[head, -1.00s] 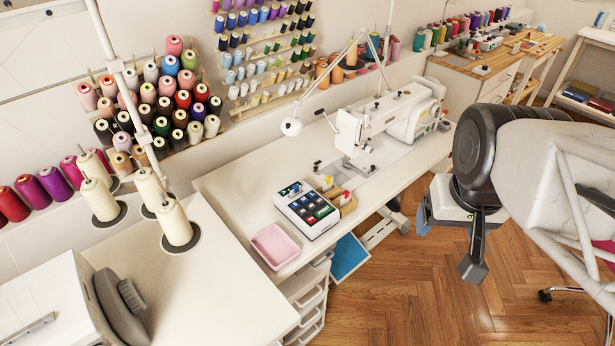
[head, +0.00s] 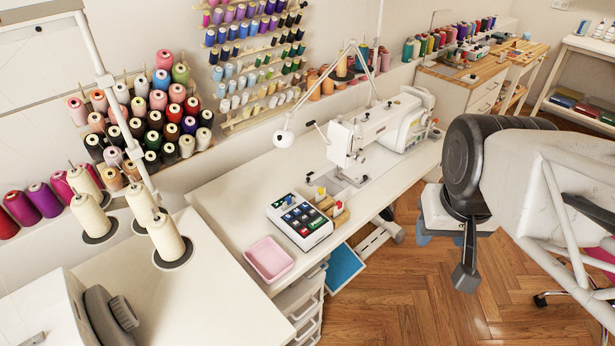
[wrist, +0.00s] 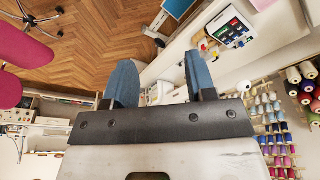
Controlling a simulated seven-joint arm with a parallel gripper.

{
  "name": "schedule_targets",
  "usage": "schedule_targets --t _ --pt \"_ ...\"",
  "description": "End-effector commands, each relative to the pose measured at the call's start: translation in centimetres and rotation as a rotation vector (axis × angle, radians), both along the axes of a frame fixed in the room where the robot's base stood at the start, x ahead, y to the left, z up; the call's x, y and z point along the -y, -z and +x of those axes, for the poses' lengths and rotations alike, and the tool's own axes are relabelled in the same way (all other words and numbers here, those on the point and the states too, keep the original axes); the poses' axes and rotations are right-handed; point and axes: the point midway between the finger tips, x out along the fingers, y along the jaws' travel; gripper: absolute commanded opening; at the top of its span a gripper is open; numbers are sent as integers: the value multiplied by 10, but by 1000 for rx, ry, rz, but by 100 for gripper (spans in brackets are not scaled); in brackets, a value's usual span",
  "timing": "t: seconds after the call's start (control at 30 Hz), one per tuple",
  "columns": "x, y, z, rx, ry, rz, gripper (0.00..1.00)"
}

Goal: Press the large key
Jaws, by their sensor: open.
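A white key box (head: 300,221) with several dark, blue, green and red keys stands on the white sewing table, between the pink tray and the sewing machine. Which key is the large one is too small to tell. The box also shows in the wrist view (wrist: 229,27), at the upper right beyond the fingers. My gripper (wrist: 158,85) is open, with two blue fingers apart and nothing between them. In the head view my arm is at the right, over the floor and clear of the table, well away from the key box.
A pink tray (head: 269,259) lies left of the key box. A white sewing machine (head: 375,130) stands behind it on the right, with a lamp (head: 284,139) nearby. Thread cones (head: 168,238) stand at the left. Wooden floor (head: 400,300) is open below my arm.

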Motion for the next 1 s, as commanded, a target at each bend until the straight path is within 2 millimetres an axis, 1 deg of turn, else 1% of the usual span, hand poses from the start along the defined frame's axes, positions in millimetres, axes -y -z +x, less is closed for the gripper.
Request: schedule_targets --t 0.03,0.3,0.33,1.0 --pt "0 0 0 0 0 0 43" --pt "0 0 0 0 0 0 2" --pt "0 0 0 0 0 0 0" --pt "0 0 0 0 0 0 0"
